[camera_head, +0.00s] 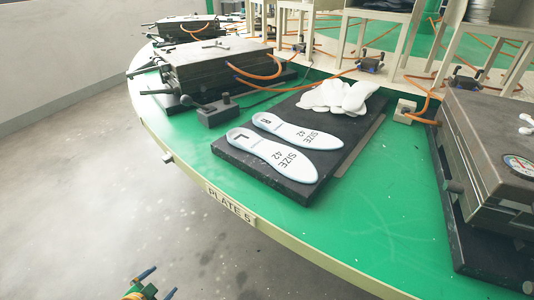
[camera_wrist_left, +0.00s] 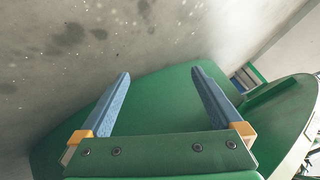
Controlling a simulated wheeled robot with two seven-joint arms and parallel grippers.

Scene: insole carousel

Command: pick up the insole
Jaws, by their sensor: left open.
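Two white insoles lie side by side on a black board (camera_head: 243,174) on the green carousel. The nearer insole (camera_head: 270,155) is marked L, SIZE 42. The farther insole (camera_head: 297,131) is marked R, SIZE 42. My left gripper (camera_head: 157,282) is at the bottom edge of the head view, off the carousel's rim and well short of the insoles. In the left wrist view its two blue fingers (camera_wrist_left: 160,85) are wide apart with nothing between them. No insole shows in that view. My right gripper is not in view.
White gloves (camera_head: 338,96) lie at the board's far end. A dark metal mould (camera_head: 213,64) with orange hoses stands behind left, another mould (camera_head: 492,150) with a gauge at right.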

